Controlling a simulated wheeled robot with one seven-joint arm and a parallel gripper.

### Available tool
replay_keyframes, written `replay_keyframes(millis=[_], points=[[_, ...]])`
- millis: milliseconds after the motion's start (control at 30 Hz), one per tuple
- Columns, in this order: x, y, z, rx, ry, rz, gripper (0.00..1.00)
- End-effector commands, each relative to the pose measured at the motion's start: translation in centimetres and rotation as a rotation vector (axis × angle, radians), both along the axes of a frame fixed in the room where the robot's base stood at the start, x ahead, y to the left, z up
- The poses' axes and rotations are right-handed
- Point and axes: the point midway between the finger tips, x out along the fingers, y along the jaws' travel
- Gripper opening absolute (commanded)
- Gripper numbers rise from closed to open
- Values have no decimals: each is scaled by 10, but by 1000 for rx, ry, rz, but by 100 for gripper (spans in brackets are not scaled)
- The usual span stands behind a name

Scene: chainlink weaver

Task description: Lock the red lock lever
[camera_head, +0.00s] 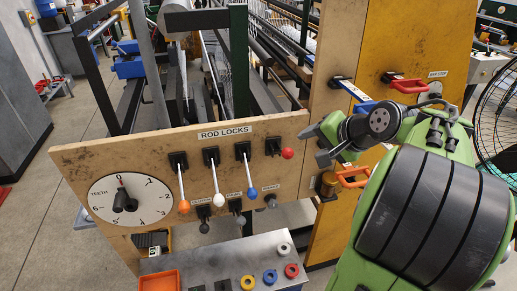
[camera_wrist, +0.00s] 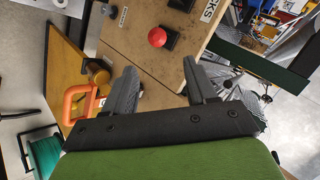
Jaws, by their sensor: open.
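The red lock lever (camera_head: 287,153) is the rightmost of the levers on the wooden panel (camera_head: 130,160) under the "ROD LOCKS" label. Its red ball points toward the viewer and right, unlike the hanging levers beside it. In the wrist view the red ball (camera_wrist: 157,37) lies beyond the fingertips, near the middle between them. My gripper (camera_head: 319,144) is just right of the red ball in the head view. Its fingers (camera_wrist: 160,76) are apart and empty, not touching the ball.
Orange (camera_head: 184,206), white (camera_head: 219,199) and blue (camera_head: 252,192) ball levers hang left of the red one. A numbered dial (camera_head: 131,200) is at the panel's left. An orange handle (camera_head: 352,177) is near my gripper. A grey control box (camera_head: 225,262) stands below.

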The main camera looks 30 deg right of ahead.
Motion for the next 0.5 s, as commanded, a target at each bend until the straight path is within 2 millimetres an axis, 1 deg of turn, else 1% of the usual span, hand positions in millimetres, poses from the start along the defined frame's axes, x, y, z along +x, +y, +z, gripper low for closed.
replay_keyframes(millis=[33, 300, 500], points=[[6, 2, -8, 3, 2, 6, 57], [56, 7, -55, 2, 5, 10, 57], [91, 9, -86, 0, 4, 9, 57]])
